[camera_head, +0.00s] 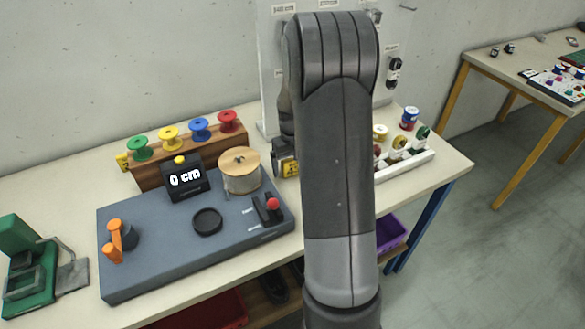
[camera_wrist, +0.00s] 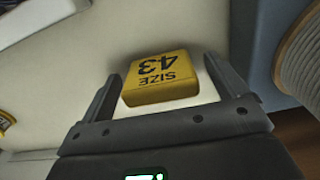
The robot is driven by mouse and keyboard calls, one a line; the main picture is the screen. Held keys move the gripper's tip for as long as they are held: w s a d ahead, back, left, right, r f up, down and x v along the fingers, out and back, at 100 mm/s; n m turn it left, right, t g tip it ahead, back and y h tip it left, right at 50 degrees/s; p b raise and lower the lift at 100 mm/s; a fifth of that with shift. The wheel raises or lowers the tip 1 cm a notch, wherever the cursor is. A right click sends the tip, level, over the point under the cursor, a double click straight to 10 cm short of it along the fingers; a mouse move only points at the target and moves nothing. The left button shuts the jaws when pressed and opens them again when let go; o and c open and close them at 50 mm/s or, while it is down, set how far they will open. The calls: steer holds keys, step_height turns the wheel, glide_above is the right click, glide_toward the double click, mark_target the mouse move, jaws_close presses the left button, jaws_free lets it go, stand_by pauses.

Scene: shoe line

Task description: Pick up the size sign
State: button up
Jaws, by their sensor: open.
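The size sign (camera_wrist: 160,82) is a yellow block with black "SIZE 43" lettering, seen upside down in the wrist view. It lies between the two fingers of my gripper (camera_wrist: 163,68), which are open, with a narrow gap at each side. In the head view the sign (camera_head: 291,168) shows as a small yellow patch on the table below my gripper (camera_head: 284,152). My arm hides much of that area.
Left of the sign stand a grey-blue board (camera_head: 160,235) with a spool (camera_head: 239,169) and a "0 cm" display (camera_head: 186,178). Behind is a rack of coloured spools (camera_head: 185,140). A white tray (camera_head: 405,166) with small rolls stands at right.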

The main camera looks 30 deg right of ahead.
steer(key=c, duration=1.1)
steer(key=shift+r, duration=0.15)
